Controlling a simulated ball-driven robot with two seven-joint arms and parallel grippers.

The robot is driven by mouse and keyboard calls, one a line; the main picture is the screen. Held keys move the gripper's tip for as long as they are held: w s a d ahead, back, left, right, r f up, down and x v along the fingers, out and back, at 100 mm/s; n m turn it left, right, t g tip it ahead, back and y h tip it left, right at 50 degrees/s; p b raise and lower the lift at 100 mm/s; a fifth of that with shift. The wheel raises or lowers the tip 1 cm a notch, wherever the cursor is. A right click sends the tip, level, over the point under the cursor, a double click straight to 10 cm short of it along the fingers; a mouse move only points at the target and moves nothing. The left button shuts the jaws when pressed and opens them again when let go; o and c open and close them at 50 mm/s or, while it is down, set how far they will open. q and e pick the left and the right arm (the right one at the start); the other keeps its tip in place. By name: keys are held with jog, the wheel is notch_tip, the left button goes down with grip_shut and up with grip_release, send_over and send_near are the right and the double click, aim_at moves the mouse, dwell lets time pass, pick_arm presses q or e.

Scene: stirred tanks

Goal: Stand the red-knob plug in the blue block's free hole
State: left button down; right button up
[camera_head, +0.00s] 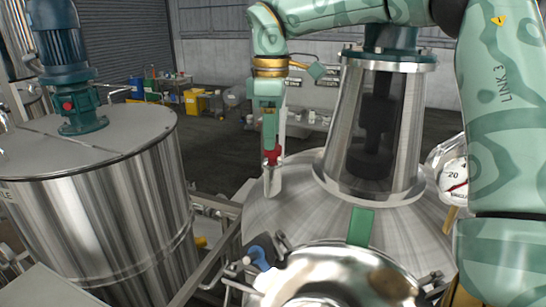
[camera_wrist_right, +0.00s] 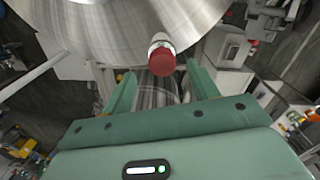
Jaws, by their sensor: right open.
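The red-knob plug (camera_head: 272,157) shows as a red knob with a silver part under it, just below my right gripper (camera_head: 268,147), near the left side of the cone-topped steel tank. In the right wrist view the red knob (camera_wrist_right: 162,62) lies across the gap between the open fingertips, at or slightly past their ends, with its silver body behind it. I cannot tell if a finger touches it. What the plug rests on is unclear. I cannot make out the blue block with its free hole. My left gripper is out of view.
A steel tank (camera_head: 95,205) with a blue motor stands at the left. A blue handle-like part (camera_head: 258,257) and a green tab (camera_head: 360,227) are near the front. A gauge (camera_head: 454,180) is at the right.

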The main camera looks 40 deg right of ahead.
aim_at(273, 160)
jog(key=f+p, duration=0.1)
jog(key=f, duration=0.2)
jog(key=shift+s+a+f+p, duration=0.2)
jog(key=shift+p, duration=0.15)
jog(key=shift+w+d+f, duration=0.1)
jog(key=shift+d+f, duration=0.2)
jog(key=shift+a, duration=0.1)
jog(key=c, duration=0.5)
jog(key=shift+a+r, duration=0.1)
jog(key=shift+a, duration=0.05)
jog(key=c, duration=0.6)
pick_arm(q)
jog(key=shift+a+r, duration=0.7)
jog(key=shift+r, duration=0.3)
